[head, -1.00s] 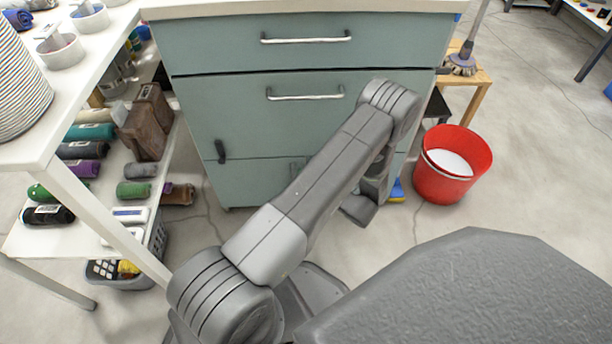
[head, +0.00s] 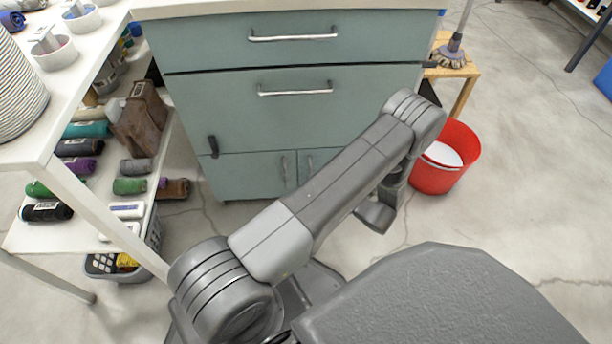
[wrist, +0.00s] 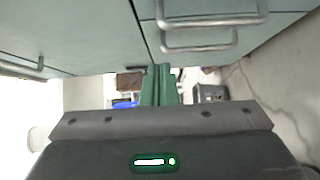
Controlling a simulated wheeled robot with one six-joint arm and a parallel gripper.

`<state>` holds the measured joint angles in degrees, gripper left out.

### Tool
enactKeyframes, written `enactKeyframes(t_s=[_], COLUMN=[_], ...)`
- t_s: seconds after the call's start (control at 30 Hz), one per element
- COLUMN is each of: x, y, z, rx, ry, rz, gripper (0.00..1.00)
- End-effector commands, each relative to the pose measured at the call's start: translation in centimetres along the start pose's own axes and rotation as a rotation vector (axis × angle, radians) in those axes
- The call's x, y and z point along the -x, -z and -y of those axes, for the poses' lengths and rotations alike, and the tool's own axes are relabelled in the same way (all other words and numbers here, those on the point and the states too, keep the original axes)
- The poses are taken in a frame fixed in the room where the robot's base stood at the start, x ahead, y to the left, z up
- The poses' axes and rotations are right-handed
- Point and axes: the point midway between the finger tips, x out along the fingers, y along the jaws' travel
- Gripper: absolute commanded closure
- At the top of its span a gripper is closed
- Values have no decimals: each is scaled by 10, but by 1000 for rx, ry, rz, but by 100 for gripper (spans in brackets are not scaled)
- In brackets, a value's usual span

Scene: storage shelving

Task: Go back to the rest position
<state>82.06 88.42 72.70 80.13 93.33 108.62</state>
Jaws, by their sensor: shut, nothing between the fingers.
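My gripper shows in the wrist view, where its two green fingers (wrist: 161,85) are together with nothing between them. In the head view my grey arm reaches forward and right in front of the cabinet, and the fingers cannot be made out there. The grey-green cabinet (head: 240,115) stands ahead; its drawers look closed. Its handles also show in the wrist view, with the cabinet front (wrist: 95,30) across the top, close to the fingers. I see no contact between fingers and cabinet.
A red bucket (head: 436,178) stands on the floor right of the cabinet, partly behind my arm. A wooden stool (head: 467,78) is behind it. A white shelf table (head: 75,125) with rolls and boxes is at the left, a grey basket (head: 100,268) beneath.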

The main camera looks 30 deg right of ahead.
Motion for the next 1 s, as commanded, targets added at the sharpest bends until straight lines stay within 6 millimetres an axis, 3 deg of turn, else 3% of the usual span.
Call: enactKeyframes(t_s=[0.2,0.63,0.77,1.0], x=[21,22,13,-24], y=[-11,-12,-8,13], z=[-1,0,1,2], rx=[1,0,-1,-3], ry=[-1,-1,-1,-1], rz=[0,-1,-3,-5], gripper=[100,100,100,100])
